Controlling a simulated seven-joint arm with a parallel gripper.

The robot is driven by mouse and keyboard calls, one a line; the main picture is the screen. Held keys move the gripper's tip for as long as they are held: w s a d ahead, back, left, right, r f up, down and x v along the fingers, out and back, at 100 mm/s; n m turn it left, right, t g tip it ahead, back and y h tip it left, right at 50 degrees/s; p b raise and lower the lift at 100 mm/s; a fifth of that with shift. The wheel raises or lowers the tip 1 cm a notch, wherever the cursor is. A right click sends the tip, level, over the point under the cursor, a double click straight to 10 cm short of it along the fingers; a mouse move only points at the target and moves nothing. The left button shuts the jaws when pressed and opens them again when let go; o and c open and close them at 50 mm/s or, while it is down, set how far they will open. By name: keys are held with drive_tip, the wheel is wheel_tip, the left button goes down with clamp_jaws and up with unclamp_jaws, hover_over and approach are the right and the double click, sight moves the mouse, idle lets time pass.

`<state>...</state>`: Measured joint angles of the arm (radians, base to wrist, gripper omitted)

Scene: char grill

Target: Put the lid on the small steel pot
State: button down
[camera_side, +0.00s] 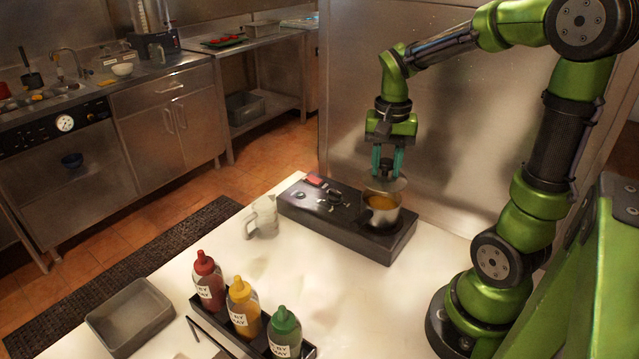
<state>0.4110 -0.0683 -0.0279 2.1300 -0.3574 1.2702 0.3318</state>
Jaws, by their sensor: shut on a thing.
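The small steel pot (381,211) stands on the right part of a dark block-shaped cooker (338,222) on the white table. Orange-brown contents show in its open top. My gripper (387,174) is just above the pot, pointing down, with its teal fingers shut on the lid (389,184). The lid is a pale round disc, held over the back of the pot's mouth and apart from the front rim. Whether the lid touches the back rim I cannot tell.
A clear jug (264,217) stands left of the cooker. Red, yellow (243,306) and green sauce bottles stand in a black rack at the front. A grey tray (130,316) lies at the front left. The table's middle is clear. A steel wall rises behind.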

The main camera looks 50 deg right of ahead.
sight(385, 176)
drive_tip(key=shift+f, duration=2.15)
drive_tip(key=c, duration=0.7)
unclamp_jaws()
drive_tip(key=shift+r, duration=0.1)
wheel_tip(385, 176, up, 24)
